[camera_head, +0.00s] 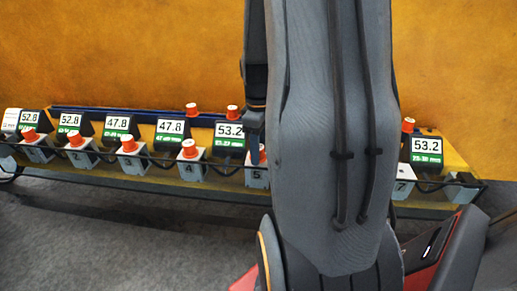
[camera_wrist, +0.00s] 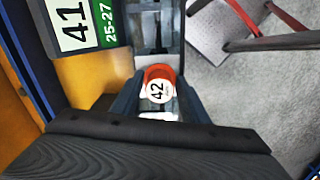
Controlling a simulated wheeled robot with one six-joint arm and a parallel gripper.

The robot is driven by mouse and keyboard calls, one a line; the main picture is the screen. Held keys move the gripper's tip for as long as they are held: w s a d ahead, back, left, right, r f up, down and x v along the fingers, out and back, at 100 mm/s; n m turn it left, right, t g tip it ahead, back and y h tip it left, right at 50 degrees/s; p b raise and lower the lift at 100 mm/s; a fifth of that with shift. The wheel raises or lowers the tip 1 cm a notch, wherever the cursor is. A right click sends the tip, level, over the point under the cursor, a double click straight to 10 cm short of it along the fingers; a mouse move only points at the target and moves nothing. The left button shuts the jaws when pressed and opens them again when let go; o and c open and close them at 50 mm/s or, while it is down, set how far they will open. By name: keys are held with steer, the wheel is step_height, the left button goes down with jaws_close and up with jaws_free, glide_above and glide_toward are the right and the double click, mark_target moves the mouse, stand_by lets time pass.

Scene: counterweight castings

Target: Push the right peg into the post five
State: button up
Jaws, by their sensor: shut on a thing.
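My gripper (camera_wrist: 157,104) is shut on a red peg (camera_wrist: 160,73) with a white top marked 42 in the wrist view. The peg's lower end is hidden, so I cannot tell how deep it sits. In the head view, post five (camera_head: 256,178) is a light block marked 5, partly hidden by my arm. A red peg (camera_head: 262,153) shows at its top, beside my arm. The dark end of my gripper (camera_head: 256,130) is just above it. I cannot tell which peg is the right peg.
Posts one to four, such as post four (camera_head: 190,171), carry red-and-white pegs at left. Other pegs (camera_head: 191,109) (camera_head: 232,111) stand on the rear ledge. Post seven (camera_head: 402,184) is right of my arm. Number displays (camera_head: 229,131) line the row. A dark rail runs along the front.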

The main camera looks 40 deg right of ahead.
steer(key=shift+f, duration=0.2)
steer(key=o, duration=1.2)
steer(key=shift+c, duration=0.2)
steer(key=shift+r+b, duration=0.9)
steer(key=shift+r, duration=3)
